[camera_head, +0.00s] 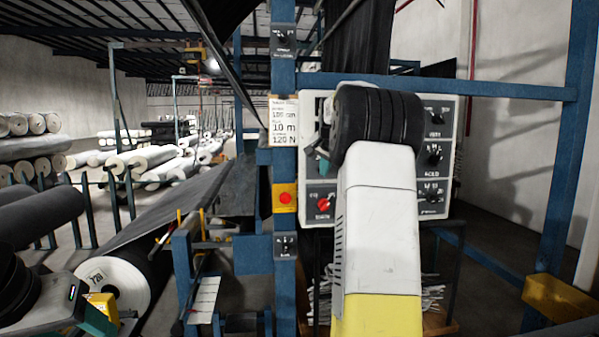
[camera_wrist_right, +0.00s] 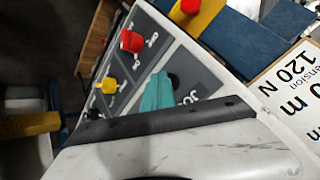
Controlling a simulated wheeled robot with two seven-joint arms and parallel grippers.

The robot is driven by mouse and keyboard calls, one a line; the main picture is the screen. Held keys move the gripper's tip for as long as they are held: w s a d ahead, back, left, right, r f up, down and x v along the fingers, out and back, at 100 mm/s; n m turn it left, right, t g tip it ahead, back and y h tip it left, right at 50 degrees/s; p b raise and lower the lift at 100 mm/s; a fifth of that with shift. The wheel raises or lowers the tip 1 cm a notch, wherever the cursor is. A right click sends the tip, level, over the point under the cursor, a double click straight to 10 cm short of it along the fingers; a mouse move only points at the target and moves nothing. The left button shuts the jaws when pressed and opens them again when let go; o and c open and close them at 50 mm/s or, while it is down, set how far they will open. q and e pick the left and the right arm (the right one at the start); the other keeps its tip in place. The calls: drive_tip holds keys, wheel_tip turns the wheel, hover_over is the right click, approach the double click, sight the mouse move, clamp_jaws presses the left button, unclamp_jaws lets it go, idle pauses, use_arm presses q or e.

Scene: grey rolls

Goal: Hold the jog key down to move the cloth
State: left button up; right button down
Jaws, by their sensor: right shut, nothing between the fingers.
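The white control panel (camera_head: 448,120) stands upright on the blue frame; my right arm hides its middle. In the right wrist view, the grey jog plate (camera_wrist_right: 198,78), with partly hidden "JO" lettering, bears a dark round key (camera_wrist_right: 173,80). My right gripper (camera_wrist_right: 156,92) has teal fingers, shut and empty, in front of this plate and partly over the key. I cannot tell whether they touch it. In the head view the right gripper (camera_head: 322,165) shows at the panel's left part. Dark cloth (camera_head: 357,45) hangs above. My left gripper (camera_head: 97,321) is partly in view at bottom left; its opening is unclear.
A red knob (camera_wrist_right: 131,41) and a yellow button (camera_wrist_right: 109,85) sit near the jog plate. A red button on a yellow box (camera_head: 285,198) is on the blue post left of the panel. A large dark cloth roll (camera_head: 150,270) lies left. Blue beams surround the panel.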

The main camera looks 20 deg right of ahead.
drive_tip(key=shift+s+a, duration=0.15)
drive_tip(key=shift+s, duration=0.35)
drive_tip(key=shift+s+a, duration=0.2)
drive_tip(key=shift+s, duration=0.6)
drive_tip(key=shift+s+a, duration=0.2)
drive_tip(key=shift+s, duration=0.65)
drive_tip(key=shift+s+a, duration=0.2)
drive_tip(key=shift+s, duration=0.6)
